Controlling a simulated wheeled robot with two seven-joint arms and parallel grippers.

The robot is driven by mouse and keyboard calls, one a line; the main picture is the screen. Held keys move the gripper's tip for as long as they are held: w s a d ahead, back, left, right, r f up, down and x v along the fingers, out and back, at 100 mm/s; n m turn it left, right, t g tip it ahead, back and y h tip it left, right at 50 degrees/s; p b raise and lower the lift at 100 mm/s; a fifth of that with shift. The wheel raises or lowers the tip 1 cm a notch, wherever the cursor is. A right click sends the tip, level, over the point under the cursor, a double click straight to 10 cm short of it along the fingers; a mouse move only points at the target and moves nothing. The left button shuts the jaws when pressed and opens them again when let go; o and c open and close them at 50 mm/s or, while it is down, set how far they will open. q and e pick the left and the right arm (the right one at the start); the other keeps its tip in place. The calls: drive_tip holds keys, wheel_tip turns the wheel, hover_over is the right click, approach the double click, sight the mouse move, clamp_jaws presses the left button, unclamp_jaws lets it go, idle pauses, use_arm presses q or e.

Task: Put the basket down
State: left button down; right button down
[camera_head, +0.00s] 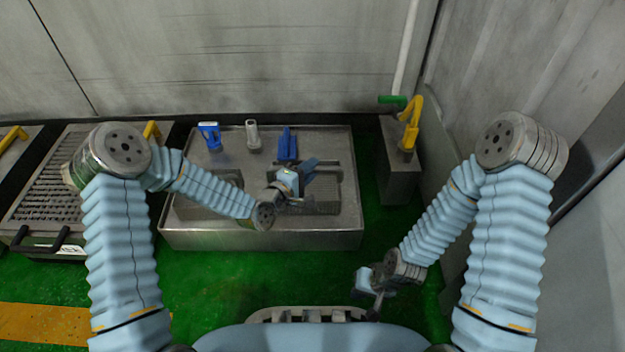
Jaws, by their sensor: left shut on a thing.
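A grey mesh-like basket (326,194) is at the right side of a metal tank (265,240), level with or just above its top. I cannot tell whether it rests on anything. My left gripper (306,180) is over the basket's left part and shut on it; the gripper and wrist hide the exact grip. My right gripper (376,302) hangs low at the front, right of centre, away from the basket. Its fingers are too small and dark to tell open from shut.
Blue fittings (210,135) (287,143) and a pale post (253,134) stand along the tank's back. A grey pedestal with a yellow lever (411,122) stands to the right. A ribbed grate with a black handle (48,246) lies left. Green floor (230,285) is clear in front.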

sight(312, 187)
use_arm(q)
drive_tip(key=w+f, duration=0.1)
drive_tip(key=f, duration=0.1)
drive_tip(key=w+f+b, duration=0.1)
drive_tip(key=w, duration=0.1)
drive_tip(key=shift+d+f, duration=0.4)
wheel_tip(312, 187, down, 3)
drive_tip(key=shift+w+f+b, duration=0.1)
drive_tip(key=shift+w+b, duration=0.05)
drive_tip(key=shift+b, duration=0.2)
drive_tip(key=c, duration=1)
unclamp_jaws()
